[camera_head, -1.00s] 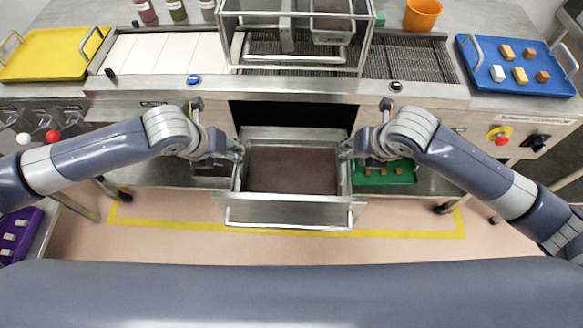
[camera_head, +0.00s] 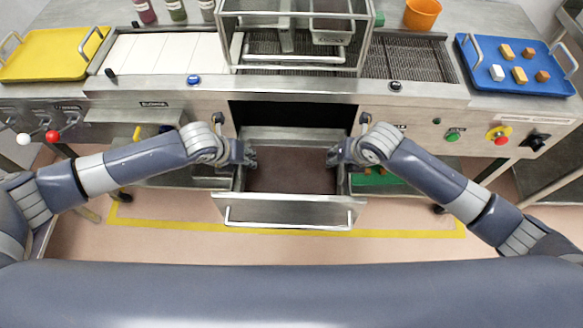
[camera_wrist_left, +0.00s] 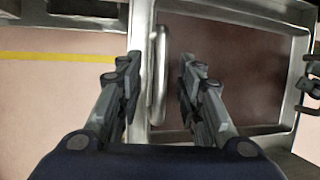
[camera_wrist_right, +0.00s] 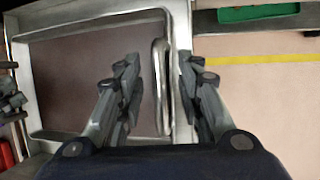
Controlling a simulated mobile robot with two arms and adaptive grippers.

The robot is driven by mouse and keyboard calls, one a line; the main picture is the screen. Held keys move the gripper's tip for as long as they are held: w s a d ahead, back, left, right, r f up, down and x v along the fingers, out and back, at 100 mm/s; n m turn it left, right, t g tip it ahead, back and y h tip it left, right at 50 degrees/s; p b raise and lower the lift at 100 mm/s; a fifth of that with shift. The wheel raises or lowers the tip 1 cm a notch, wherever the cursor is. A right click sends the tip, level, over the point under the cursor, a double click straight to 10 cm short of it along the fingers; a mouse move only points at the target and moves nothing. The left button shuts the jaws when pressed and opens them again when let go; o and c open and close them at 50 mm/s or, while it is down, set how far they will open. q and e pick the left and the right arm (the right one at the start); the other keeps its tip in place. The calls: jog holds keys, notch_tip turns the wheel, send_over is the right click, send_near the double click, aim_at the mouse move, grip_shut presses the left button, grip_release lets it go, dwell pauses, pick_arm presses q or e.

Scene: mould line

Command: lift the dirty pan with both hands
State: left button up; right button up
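The dirty pan (camera_head: 290,181) has a brown inner floor and sits in the pulled-out steel drawer (camera_head: 290,210), below the middle of the machine. My left gripper (camera_head: 250,158) is at the pan's left side, and my right gripper (camera_head: 334,158) is at its right side. In the left wrist view the open fingers (camera_wrist_left: 157,92) stand on either side of a metal bar handle (camera_wrist_left: 160,75). In the right wrist view the open fingers (camera_wrist_right: 158,90) likewise straddle a bar handle (camera_wrist_right: 161,85). I cannot tell whether any finger touches a handle.
The machine with a conveyor (camera_head: 408,60) stands above the drawer. A yellow tray (camera_head: 45,55) is at the left, a blue tray (camera_head: 490,84) with several blocks at the right. A green tray (camera_head: 385,178) is partly hidden below my right arm. Clear floor lies in front.

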pick_arm(q)
grip_shut()
pick_arm(e)
grip_shut()
pick_arm(q)
jog(key=shift+r, duration=0.15)
pick_arm(e)
jog(key=shift+r, duration=0.15)
